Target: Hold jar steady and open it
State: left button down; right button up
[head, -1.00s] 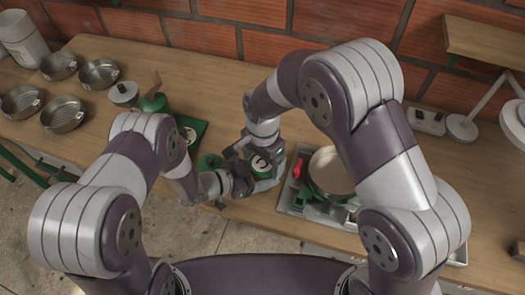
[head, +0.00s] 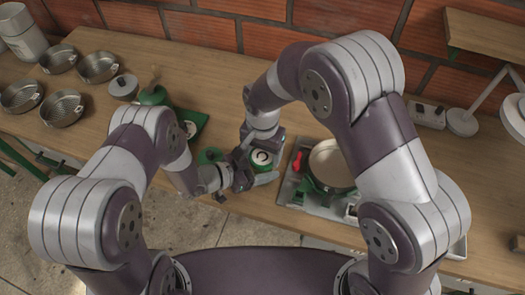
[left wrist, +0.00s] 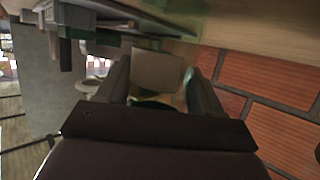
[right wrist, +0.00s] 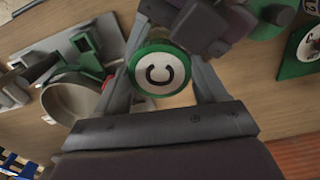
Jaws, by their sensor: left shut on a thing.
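The jar (head: 262,158) stands upright near the front of the table, its green-rimmed lid marked with a "C" on a white disc. The lid also shows in the right wrist view (right wrist: 160,68). My left gripper (head: 262,177) is shut on the jar body from the front left. In the left wrist view the pale jar body (left wrist: 157,70) sits between the fingers. My right gripper (right wrist: 163,75) points down over the lid, with its fingers open on either side of it.
Right of the jar, a grey tray (head: 285,190) holds a pan (head: 328,165) and a red item (head: 296,158). A green container (head: 210,157) stands close on the left. Several metal pans (head: 62,108) sit at the far left.

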jog(key=o, duration=0.4)
jog(key=shift+r, duration=2.3)
pick_arm(q)
jog(key=shift+c, duration=0.4)
grip_release()
